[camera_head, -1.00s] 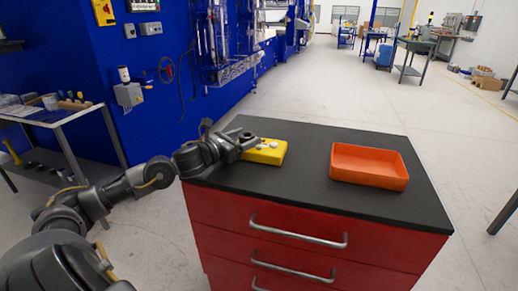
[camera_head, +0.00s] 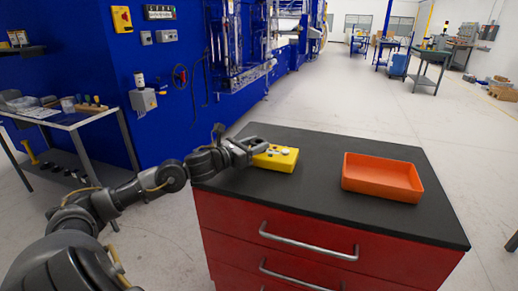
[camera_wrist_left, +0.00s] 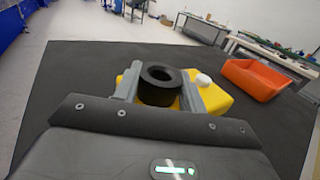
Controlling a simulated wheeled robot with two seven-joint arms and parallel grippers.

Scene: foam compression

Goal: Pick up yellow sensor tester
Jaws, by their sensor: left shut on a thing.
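The yellow sensor tester (camera_head: 282,160) is a flat yellow box with pale knobs on top. It sits at the left part of the dark cabinet top (camera_head: 320,200). My left gripper (camera_head: 256,149) reaches it from the left at its upper side. In the left wrist view the fingers of my left gripper (camera_wrist_left: 158,90) are closed on a black ring-shaped knob (camera_wrist_left: 160,84) on the tester's top. A white knob (camera_wrist_left: 203,80) and the yellow body (camera_wrist_left: 214,98) show beside it. The tester appears to rest on the top. My right gripper is not in view.
An orange open tray (camera_head: 382,178) stands on the cabinet top to the right of the tester. Bare dark surface lies between them and in front. Red drawers (camera_head: 300,240) with metal handles are below. A workbench (camera_head: 70,120) stands at the left.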

